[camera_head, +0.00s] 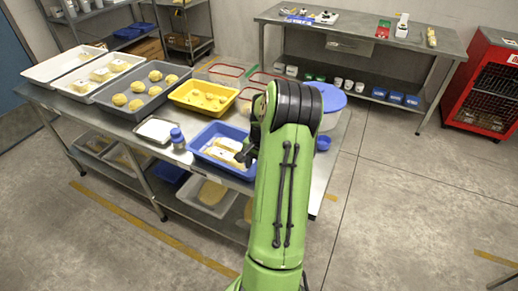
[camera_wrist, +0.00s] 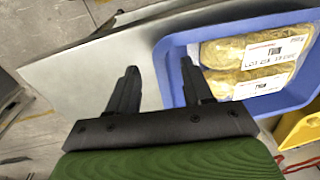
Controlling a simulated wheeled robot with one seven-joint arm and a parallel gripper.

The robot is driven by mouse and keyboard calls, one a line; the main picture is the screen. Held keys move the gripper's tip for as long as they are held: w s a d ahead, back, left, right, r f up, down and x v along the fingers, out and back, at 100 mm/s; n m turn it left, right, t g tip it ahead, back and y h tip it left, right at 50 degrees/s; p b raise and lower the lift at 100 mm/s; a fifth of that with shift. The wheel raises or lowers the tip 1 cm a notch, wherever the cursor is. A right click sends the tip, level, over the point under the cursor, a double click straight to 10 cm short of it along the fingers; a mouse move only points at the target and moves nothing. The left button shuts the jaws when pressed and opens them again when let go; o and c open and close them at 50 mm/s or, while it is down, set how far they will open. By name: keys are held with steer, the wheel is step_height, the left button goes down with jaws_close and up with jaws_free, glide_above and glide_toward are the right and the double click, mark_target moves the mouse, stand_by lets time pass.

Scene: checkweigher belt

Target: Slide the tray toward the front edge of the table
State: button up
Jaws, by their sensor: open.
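A blue tray (camera_head: 212,164) holding yellow packs with white labels (camera_head: 222,151) sits near the front edge of the metal table. My gripper (camera_head: 246,156) is at its right side, partly hidden by my green arm. In the wrist view, the blue tray (camera_wrist: 281,103) holds two labelled packs (camera_wrist: 250,62). My open gripper (camera_wrist: 158,68) has one finger over the tray's inside and the other over the bare tabletop, with the tray's wall between them. Whether the fingers touch the wall cannot be told.
Bare metal tabletop (camera_wrist: 82,78) lies beside the blue tray.

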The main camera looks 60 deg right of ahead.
step_height(320, 180, up, 12)
steer(key=s+p, duration=0.1)
steer(key=shift+s+f+p, duration=0.15)
steer(key=shift+p, duration=0.2)
